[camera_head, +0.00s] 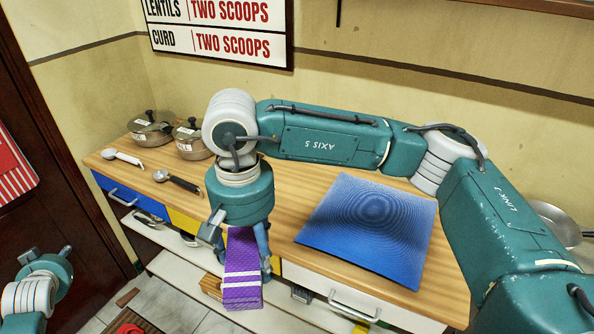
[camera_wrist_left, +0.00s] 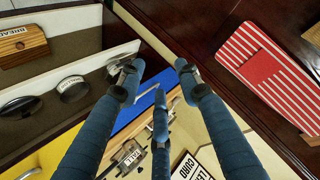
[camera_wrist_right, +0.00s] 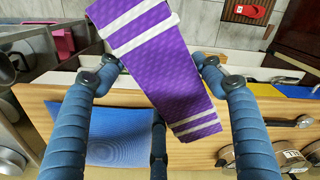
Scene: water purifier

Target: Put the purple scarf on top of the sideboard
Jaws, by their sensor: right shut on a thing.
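The purple scarf (camera_head: 243,268), with white stripes at its ends, hangs from my right gripper (camera_head: 245,250) at the front edge of the sideboard. The right wrist view shows the scarf (camera_wrist_right: 175,75) between the fingers, partly over the wooden top. My right gripper is shut on it. The sideboard (camera_head: 295,192) has a light wooden top and coloured drawer fronts. My left gripper (camera_wrist_left: 157,82) is open and empty, with its fingers spread apart. In the head view only its wrist part shows at the lower left.
A blue mat (camera_head: 370,228) covers part of the top to the right. Two lidded pots (camera_head: 152,130), a white-handled scoop (camera_head: 124,157) and a black-handled utensil (camera_head: 177,181) stand or lie to the left. The wood between the black-handled utensil and the mat is mostly clear.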

